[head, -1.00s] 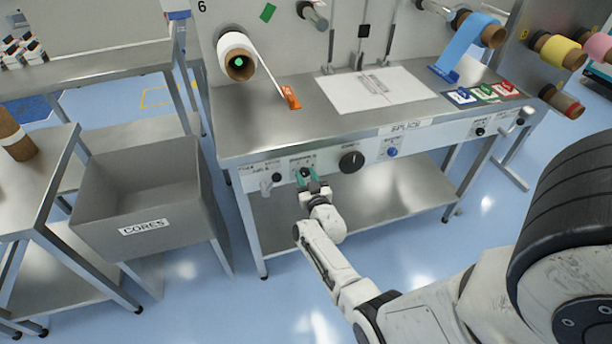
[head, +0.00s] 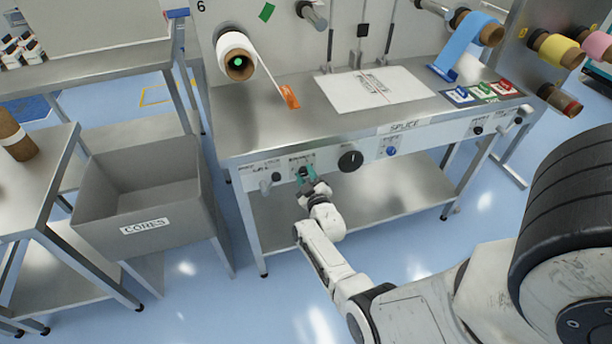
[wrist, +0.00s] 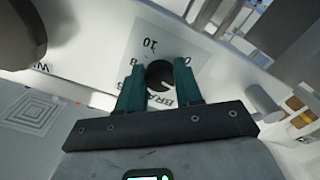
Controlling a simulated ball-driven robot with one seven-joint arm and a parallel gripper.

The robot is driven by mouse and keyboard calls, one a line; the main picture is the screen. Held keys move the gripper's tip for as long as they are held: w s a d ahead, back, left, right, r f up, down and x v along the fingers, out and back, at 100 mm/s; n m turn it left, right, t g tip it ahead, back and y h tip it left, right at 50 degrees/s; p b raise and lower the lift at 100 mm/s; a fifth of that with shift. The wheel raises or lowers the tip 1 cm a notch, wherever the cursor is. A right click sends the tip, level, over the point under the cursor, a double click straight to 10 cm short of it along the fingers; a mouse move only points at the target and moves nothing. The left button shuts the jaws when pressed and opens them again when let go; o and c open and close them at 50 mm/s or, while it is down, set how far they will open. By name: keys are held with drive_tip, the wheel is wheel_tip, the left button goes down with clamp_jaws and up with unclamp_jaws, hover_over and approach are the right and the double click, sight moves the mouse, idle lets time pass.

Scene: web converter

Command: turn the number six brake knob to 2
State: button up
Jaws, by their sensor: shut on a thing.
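The brake knob (wrist: 160,76) is a small dark round knob on a white dial plate, seen in the wrist view between my green fingertips. Part of its lettering, "BRA", and a few numbers such as 10 show around it; the rest is hidden by the fingers. My gripper (wrist: 160,82) is shut on the knob from both sides. In the head view my gripper (head: 306,176) meets the front panel (head: 415,140) of the steel table at this knob, below the white roll (head: 231,48) marked 6. The knob's pointer is too unclear to read.
A larger black knob (head: 350,158) sits just right of my gripper on the panel, with a blue button (head: 391,151) beyond it. A grey CORES bin (head: 145,226) stands left of the table. A lower shelf (head: 370,195) lies beneath the panel.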

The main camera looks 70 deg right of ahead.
drive_tip(key=shift+f, duration=0.1)
idle(0.3)
drive_tip(key=o, duration=1)
drive_tip(key=shift+o, duration=0.2)
drive_tip(key=shift+s+a+p, duration=0.3)
drive_tip(key=shift+a+p, duration=0.15)
drive_tip(key=shift+a, duration=0.05)
drive_tip(key=p+v, duration=0.5)
drive_tip(key=v, duration=0.4)
drive_tip(key=shift+s+a, duration=0.2)
drive_tip(key=shift+s, duration=0.1)
